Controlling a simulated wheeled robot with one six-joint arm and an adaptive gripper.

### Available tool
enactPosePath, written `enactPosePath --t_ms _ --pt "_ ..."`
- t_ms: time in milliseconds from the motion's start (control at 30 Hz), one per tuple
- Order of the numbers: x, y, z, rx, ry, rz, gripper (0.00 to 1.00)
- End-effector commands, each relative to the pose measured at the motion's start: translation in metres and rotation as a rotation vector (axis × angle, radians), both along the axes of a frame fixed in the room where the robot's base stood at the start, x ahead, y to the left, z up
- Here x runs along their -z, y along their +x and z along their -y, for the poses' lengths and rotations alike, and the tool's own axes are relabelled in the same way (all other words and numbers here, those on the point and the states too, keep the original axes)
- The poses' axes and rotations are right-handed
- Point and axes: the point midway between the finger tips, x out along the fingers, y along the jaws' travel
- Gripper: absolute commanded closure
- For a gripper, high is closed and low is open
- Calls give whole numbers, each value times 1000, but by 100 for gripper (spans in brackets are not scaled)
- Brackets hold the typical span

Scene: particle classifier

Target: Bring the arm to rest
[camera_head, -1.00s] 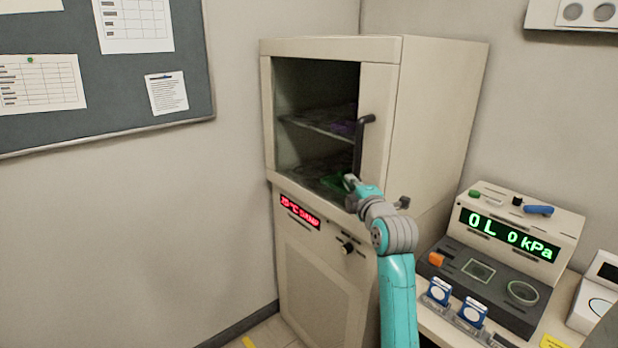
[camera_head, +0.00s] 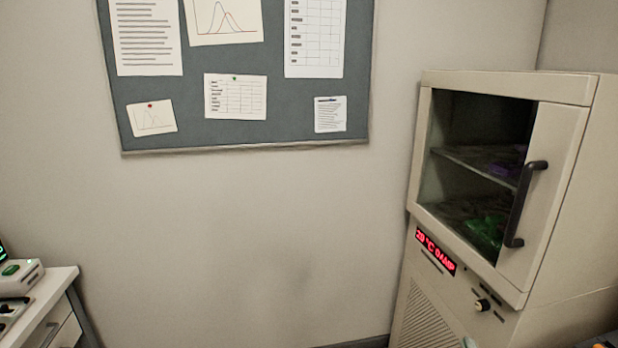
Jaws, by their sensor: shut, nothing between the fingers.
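My gripper is outside the head view. A small pale teal bit at the bottom edge, below the cabinet's knob, may be part of my arm, but too little shows to tell. The beige cabinet (camera_head: 566,190) stands at the right, with a dark window and a black handle (camera_head: 522,205) on its front. Its front looks shut. Behind the window, something green (camera_head: 487,228) lies at the bottom and something purple lies on the shelf above.
A red display (camera_head: 436,251) and a knob (camera_head: 482,304) sit on the cabinet's lower front. A white bench (camera_head: 62,283) with a device on it stands at the far left. A pinboard (camera_head: 190,95) hangs on the wall. Bare wall shows between bench and cabinet.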

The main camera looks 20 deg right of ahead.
Motion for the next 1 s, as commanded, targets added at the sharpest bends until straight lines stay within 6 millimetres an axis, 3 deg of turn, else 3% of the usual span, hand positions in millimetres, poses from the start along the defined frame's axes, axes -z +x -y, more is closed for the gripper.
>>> enactPosePath --t_ms 33,200,500,700,1000 --pt "16 -9 -19 -16 41 3 100" --pt "52 -40 -71 -57 174 38 100" --pt "95 -111 -152 -123 405 80 100" --pt "108 -166 -196 -164 556 93 100" --pt "108 -253 -243 -218 782 92 100"
